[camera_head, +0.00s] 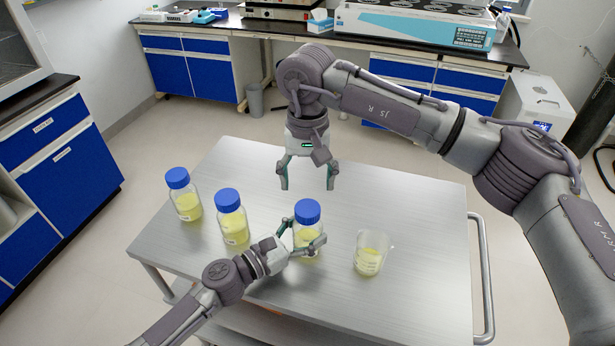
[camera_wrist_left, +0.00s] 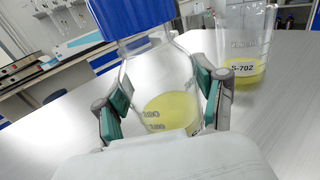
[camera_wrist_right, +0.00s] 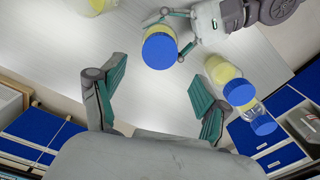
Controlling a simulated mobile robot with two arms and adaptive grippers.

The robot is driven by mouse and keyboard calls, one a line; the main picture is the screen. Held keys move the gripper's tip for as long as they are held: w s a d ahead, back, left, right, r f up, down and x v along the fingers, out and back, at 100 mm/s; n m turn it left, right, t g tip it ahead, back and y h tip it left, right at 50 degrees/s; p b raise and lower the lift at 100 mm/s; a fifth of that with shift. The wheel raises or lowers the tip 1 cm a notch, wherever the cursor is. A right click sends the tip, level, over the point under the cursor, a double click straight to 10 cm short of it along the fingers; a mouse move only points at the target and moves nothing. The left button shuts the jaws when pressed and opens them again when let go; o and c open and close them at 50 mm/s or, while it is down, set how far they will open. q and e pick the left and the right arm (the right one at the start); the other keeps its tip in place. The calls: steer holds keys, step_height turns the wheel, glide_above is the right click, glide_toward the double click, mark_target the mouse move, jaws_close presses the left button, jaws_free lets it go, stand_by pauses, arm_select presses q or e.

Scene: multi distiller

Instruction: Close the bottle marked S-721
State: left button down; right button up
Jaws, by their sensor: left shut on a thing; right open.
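A clear bottle with yellow liquid (camera_head: 307,238) stands upright on the steel table. Its blue cap (camera_head: 307,211) sits on its neck; I cannot tell how tight it is. My left gripper (camera_head: 304,236) is shut around this bottle's body, and it also shows in the left wrist view (camera_wrist_left: 160,105). The bottle's label is mostly hidden, so I cannot read S-721. My right gripper (camera_head: 307,188) is open and empty, pointing down, behind and above the cap. In the right wrist view the blue cap (camera_wrist_right: 160,50) shows beyond my open fingers (camera_wrist_right: 155,95).
Two more blue-capped bottles, a middle one (camera_head: 232,220) and a left one (camera_head: 184,197), stand to the left. A beaker marked S-702 (camera_wrist_left: 244,68) stands to the right of the held bottle. The steel table (camera_head: 410,200) is clear at the back and right.

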mark_target(308, 208)
steer(key=shift+n, duration=0.5)
steer(key=shift+f, duration=4)
steer(key=shift+c, duration=0.3)
